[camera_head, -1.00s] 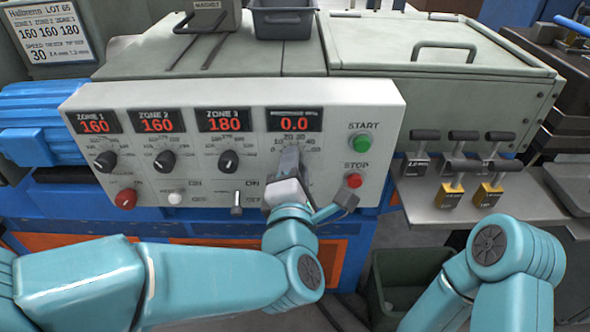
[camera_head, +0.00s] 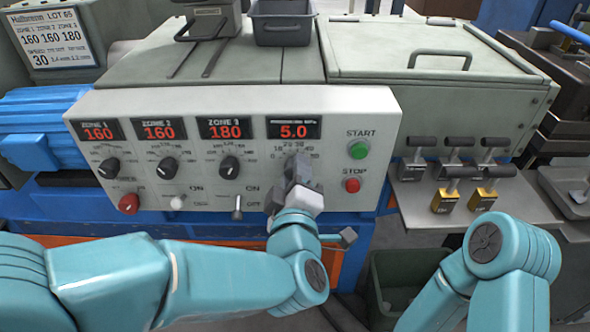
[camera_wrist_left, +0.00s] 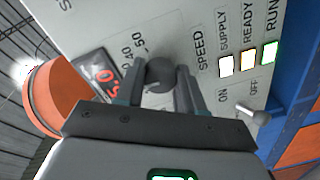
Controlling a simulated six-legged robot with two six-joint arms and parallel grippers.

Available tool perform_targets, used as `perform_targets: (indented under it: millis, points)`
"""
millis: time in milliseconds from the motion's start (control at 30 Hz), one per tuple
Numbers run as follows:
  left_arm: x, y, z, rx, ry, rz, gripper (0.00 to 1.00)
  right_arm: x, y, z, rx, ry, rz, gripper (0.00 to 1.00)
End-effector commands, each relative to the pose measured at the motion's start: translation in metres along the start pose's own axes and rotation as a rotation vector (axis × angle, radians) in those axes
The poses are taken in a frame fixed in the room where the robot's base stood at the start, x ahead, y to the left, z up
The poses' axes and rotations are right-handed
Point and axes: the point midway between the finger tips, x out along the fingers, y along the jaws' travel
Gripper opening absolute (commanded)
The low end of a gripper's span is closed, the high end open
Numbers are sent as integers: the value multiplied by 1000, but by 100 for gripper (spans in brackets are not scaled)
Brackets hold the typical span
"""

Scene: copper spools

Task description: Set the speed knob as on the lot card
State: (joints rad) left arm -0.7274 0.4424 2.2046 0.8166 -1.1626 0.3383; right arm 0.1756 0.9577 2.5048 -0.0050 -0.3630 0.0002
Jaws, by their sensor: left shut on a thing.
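The grey speed knob (camera_wrist_left: 160,75) sits between the two fingers of my left gripper (camera_wrist_left: 160,88), which is shut on it. In the head view my left gripper (camera_head: 297,172) is at the right-hand dial and hides most of the knob. The red display (camera_head: 294,131) above that dial reads 5.0. The lot card (camera_head: 55,40) at upper left reads LOT 65, 160 160 180, and a speed of 30. My right arm shows at lower right, but its gripper is outside the picture.
Three zone knobs (camera_head: 229,168) line the panel to the left, under displays reading 160, 160 and 180. A red knob (camera_head: 128,204) and toggle switches (camera_head: 237,207) are below. The green START (camera_head: 358,150) and red STOP (camera_head: 352,185) buttons are close on the right.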

Motion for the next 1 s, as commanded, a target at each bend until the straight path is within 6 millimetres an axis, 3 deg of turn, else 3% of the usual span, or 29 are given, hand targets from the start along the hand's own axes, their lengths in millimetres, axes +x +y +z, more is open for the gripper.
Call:
perform_targets:
  millis: [400,967,1000]
  points:
    - [1,1,-3,178,15,-5,7,-8,-3,0,1,0,0,0]
    - [1,1,-4,200,19,-5,7,-9,-3,0,1,0,0,0]
    - [1,2,-4,200,19,-5,51,-9,-3,0,1,0,0,0]
